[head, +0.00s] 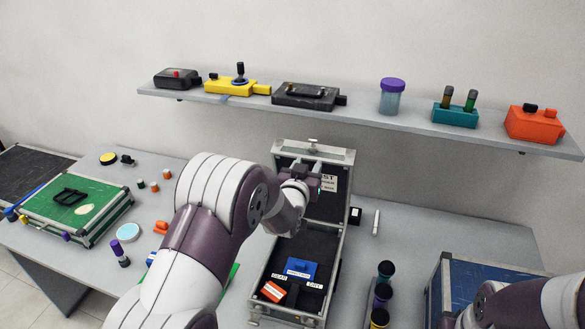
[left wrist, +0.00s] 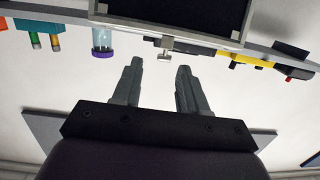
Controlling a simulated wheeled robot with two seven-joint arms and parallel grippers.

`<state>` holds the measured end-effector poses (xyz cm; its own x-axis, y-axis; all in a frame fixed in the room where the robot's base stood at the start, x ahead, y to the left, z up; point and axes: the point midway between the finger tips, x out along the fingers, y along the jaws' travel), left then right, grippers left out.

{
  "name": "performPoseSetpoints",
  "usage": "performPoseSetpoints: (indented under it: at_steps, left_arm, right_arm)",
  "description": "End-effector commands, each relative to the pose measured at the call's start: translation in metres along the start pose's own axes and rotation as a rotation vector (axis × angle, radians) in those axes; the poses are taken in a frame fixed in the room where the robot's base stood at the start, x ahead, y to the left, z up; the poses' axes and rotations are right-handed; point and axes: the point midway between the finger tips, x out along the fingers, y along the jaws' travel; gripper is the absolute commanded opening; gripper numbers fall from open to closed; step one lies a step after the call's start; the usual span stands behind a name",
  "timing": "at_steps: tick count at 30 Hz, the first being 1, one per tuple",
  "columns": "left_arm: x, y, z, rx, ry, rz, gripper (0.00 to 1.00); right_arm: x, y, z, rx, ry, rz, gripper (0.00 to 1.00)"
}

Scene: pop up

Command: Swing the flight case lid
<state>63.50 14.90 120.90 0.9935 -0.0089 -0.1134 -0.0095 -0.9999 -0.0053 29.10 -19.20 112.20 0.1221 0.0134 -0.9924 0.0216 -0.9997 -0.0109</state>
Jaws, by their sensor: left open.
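The flight case (head: 262,282) stands in the middle of the table, black inside with a metal rim. Its lid (head: 342,155) is raised at the back, with a metal latch (head: 313,142) at its top edge and a white label inside. My left gripper (head: 316,166) is in front of the raised lid's inner face, near its upper part, and hides some of it. In the left wrist view its two fingers (left wrist: 159,62) are apart with nothing between them, and the latch (left wrist: 167,47) shows just beyond the tips. Contact with the lid cannot be told. Only links of my right arm show.
A blue block (head: 300,267) and an orange one (head: 273,291) lie in the case. A shelf (head: 360,115) with several devices and jars runs behind.

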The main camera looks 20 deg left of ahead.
Motion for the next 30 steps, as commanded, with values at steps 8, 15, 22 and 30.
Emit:
performPoseSetpoints:
  at_steps: [8, 15, 22, 30]
  left_arm:
    - [0.001, -0.001, -0.018, 0.003, 0.086, -0.006, 0.43]
    - [0.025, -0.002, -0.021, 0.003, 0.084, -0.005, 0.43]
    - [0.059, -0.002, -0.025, 0.003, 0.082, -0.006, 0.43]
    - [0.078, -0.002, -0.024, 0.003, 0.083, -0.005, 0.06]
  right_arm:
    - [0.000, 0.000, 0.000, 0.000, 0.000, 0.000, 0.43]
    - [-0.004, 0.000, -0.001, 0.000, 0.000, 0.000, 0.43]
    - [-0.012, 0.000, -0.002, 0.000, 0.000, 0.000, 0.43]
    - [-0.015, 0.000, -0.002, 0.000, 0.000, 0.000, 0.43]
